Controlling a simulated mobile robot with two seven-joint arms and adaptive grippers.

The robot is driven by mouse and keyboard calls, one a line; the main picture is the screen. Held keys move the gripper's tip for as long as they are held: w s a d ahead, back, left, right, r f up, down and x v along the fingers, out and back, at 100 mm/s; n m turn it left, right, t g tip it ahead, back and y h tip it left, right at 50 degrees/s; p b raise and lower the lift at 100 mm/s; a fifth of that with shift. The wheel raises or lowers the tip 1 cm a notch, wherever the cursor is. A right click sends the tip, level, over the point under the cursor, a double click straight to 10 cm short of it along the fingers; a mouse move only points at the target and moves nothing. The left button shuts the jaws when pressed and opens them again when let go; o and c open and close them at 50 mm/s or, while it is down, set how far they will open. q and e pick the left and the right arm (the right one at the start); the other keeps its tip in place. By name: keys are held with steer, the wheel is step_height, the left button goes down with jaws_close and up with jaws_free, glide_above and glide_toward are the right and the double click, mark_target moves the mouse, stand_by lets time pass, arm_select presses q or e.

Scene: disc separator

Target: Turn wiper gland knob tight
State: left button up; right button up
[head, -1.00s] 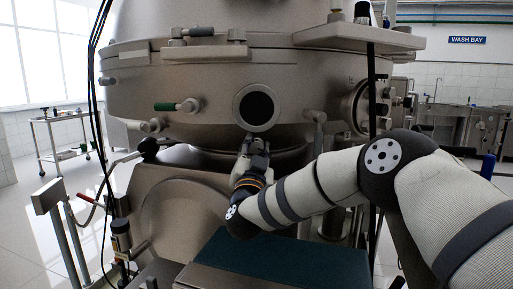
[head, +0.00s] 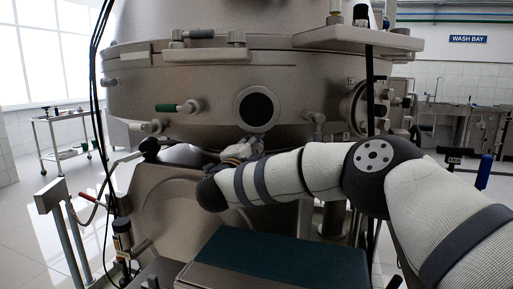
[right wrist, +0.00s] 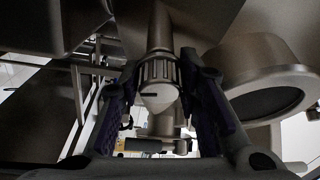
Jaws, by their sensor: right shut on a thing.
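My right gripper (head: 243,149) is just below the round dark port on the front of the steel separator. In the right wrist view its two dark fingers (right wrist: 158,108) stand on either side of a ribbed metal knob (right wrist: 157,72), shut on it. The knob sits on a round metal stem, and its pale end with a dark slot-like mark faces the camera. I take it for the wiper gland knob. In the head view my gripper and wrist hide the knob. My left gripper is not in view.
The round port (head: 257,108) is just above my gripper; its rim also shows close by in the right wrist view (right wrist: 262,62). A green-gripped handle (head: 168,107) is to the left. A dark-topped box (head: 270,262) lies below my forearm.

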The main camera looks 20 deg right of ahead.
steer(key=shift+m+g, duration=0.3)
steer(key=shift+m, duration=0.9)
steer(key=o, duration=1.1)
steer(key=shift+o, duration=0.3)
steer(key=shift+r, duration=0.1)
